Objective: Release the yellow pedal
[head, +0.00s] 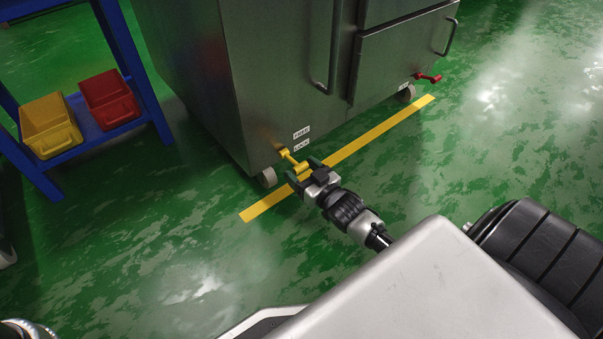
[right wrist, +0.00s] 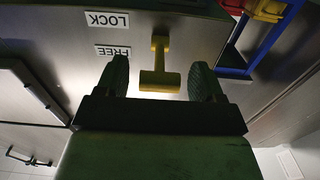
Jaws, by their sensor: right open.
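The yellow pedal (head: 291,159) sticks out low from the near corner of the steel cabinet, beside two small labels (head: 301,139). My right gripper (head: 304,172) is at the pedal's outer end, low over the floor. In the right wrist view the pedal (right wrist: 160,80) shows as a T shape, its crossbar between the two open fingers (right wrist: 160,82), with gaps on both sides. The labels there read LOCK (right wrist: 107,20) and FREE (right wrist: 113,51), upside down. My left gripper is not in view.
The steel cabinet (head: 270,75) stands on casters (head: 268,177). A red pedal (head: 428,78) is at its far end. Yellow tape (head: 375,131) runs along the floor. A blue rack (head: 90,135) with yellow (head: 50,125) and red bins (head: 110,100) stands left.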

